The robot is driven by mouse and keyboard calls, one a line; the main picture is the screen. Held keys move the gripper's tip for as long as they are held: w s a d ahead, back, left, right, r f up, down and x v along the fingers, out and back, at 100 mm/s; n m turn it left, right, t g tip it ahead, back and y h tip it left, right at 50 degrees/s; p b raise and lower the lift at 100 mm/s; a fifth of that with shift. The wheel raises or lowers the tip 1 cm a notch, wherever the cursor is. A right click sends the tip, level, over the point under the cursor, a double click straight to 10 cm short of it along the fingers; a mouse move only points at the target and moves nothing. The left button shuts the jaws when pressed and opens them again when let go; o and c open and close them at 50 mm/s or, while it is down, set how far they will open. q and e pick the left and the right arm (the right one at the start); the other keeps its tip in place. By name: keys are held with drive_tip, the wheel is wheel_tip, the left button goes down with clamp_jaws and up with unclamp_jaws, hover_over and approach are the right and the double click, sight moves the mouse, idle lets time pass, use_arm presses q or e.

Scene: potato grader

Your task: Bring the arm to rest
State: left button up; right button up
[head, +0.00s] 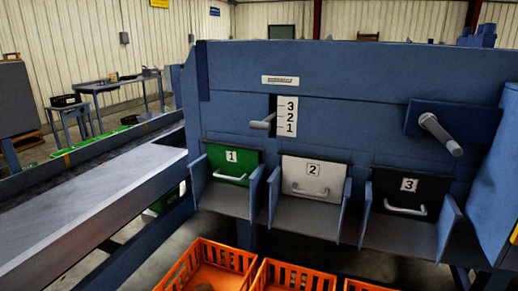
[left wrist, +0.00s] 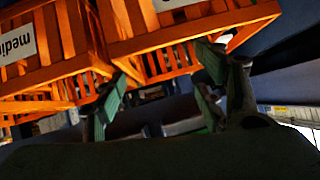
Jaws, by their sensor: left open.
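My left gripper (left wrist: 162,80) shows in the left wrist view, open, with its green-padded fingers apart and nothing visible between them. Orange slatted crates (left wrist: 190,35) are just beyond the fingertips; whether they touch cannot be told. No gripper or arm shows in the head view, and my right gripper is in neither view.
The blue grader (head: 350,75) has a lever (head: 262,123) beside a 1-2-3 scale, a crank handle (head: 440,134), and a green flap (head: 230,167), white flap (head: 312,178) and black flap (head: 405,194), all with handles. Orange crates (head: 225,253) stand below. A conveyor (head: 95,195) runs left.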

use_arm(q)
drive_tip(key=s+a+f+n+g+y, duration=0.1)
drive_tip(key=s+f+g, duration=0.25)
drive_tip(key=s, duration=0.85)
drive_tip(key=s+a+f+n+g+y, duration=0.1)
drive_tip(key=s+f+n+g, duration=0.2)
drive_tip(key=s, duration=0.8)
wheel_tip(320, 180, down, 26)
drive_tip(key=s+m+g, duration=0.2)
drive_tip(key=s+a+f+g+p, duration=0.1)
drive_tip(key=s+a+f, duration=0.2)
drive_tip(key=s+f, duration=1.1)
drive_tip(key=shift+s+a+f, duration=0.15)
drive_tip(key=shift+s+f, duration=0.1)
drive_tip(key=shift+s, duration=1)
drive_tip(key=shift+g, duration=0.25)
